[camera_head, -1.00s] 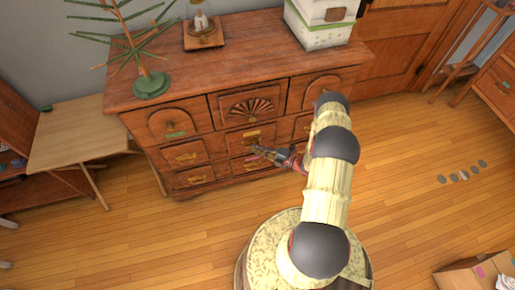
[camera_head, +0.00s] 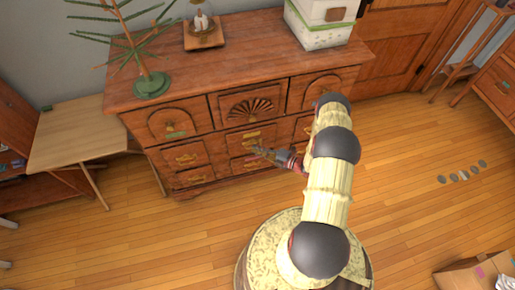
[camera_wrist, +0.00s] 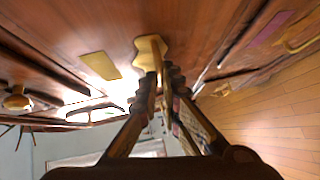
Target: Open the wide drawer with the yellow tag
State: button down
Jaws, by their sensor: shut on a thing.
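The wooden dresser (camera_head: 235,62) stands against the wall, with a carved top row and plainer drawers below. The drawer with the yellow tag (camera_head: 252,134) is in the middle column, below the fan-carved drawer. In the wrist view its yellow tag (camera_wrist: 100,65) sits left of a brass handle (camera_wrist: 150,46). My gripper (camera_head: 257,150) is at this drawer's front. In the wrist view my gripper (camera_wrist: 160,75) has its fingers closed together on the brass handle, partly hiding it. I cannot tell whether the drawer stands out from the dresser.
A pink tag (camera_wrist: 272,28) marks a neighbouring drawer. A green tag (camera_head: 176,134) is on the upper left drawer. A plant (camera_head: 150,84), a candle stand (camera_head: 203,36) and a white box (camera_head: 320,24) stand on top. A small table (camera_head: 80,132) is at left. The floor in front is mostly clear.

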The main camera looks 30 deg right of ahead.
jog(key=s+a, duration=0.3)
jog(key=s, duration=0.9)
jog(key=s+a, duration=0.3)
jog(key=s, duration=0.9)
jog(key=shift+a, duration=0.4)
jog(key=c, duration=2)
grip_release()
jog(key=shift+v, duration=6)
